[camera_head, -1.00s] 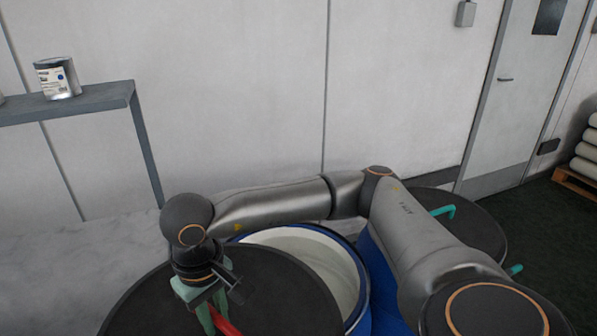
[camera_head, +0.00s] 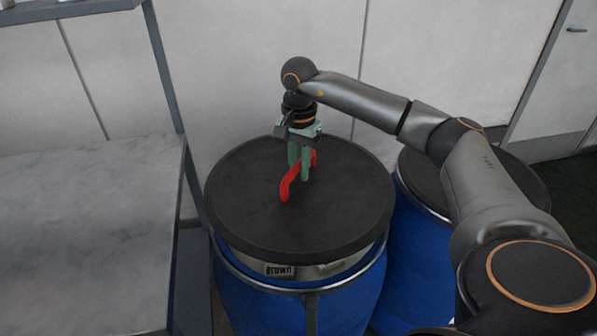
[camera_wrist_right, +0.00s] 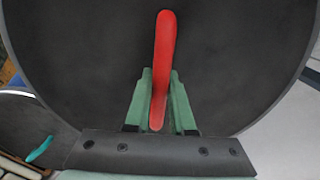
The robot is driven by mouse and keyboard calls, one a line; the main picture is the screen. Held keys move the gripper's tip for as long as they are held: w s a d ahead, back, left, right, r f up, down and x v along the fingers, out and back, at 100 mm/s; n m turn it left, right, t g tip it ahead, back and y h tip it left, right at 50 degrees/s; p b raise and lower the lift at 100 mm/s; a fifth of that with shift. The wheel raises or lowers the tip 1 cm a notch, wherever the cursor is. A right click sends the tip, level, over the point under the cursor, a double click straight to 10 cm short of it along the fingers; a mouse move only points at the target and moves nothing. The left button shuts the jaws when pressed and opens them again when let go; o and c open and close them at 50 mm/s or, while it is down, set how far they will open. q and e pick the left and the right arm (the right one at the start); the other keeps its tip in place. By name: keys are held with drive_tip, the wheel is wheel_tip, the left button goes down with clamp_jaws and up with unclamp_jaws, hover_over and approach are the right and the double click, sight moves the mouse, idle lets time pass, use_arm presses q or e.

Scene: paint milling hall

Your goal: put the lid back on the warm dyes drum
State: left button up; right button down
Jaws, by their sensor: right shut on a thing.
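My right gripper (camera_head: 299,170) is shut on the red handle (camera_head: 287,190) of a round black lid (camera_head: 345,205). In the right wrist view the fingers (camera_wrist_right: 160,112) hold the red handle (camera_wrist_right: 166,40) from both sides. The lid is over a blue drum (camera_head: 255,300) with a metal rim. Part of the drum's pale inner wall and a label show between the lid and the near rim, so the lid is above the rim there. The far rim is hidden. My left gripper is not in view.
Another blue drum (camera_head: 408,240) with a black lid (camera_head: 420,180) stands close on the right, partly behind my right arm. A grey marble-like table (camera_head: 80,240) with a shelf above it is on the left. The wall is close behind the drums.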

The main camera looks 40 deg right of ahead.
sight(299, 180)
drive_tip(key=shift+f+b, duration=0.7)
drive_tip(key=shift+f, duration=0.1)
wheel_tip(299, 180, down, 3)
drive_tip(key=b, duration=0.2)
drive_tip(key=shift+b, duration=0.4)
drive_tip(key=shift+f, duration=0.25)
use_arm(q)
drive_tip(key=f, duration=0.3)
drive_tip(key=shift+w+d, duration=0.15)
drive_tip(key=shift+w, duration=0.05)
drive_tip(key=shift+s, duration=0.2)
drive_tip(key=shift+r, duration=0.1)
use_arm(e)
drive_tip(key=shift+f, duration=0.15)
drive_tip(key=shift+f, duration=0.5)
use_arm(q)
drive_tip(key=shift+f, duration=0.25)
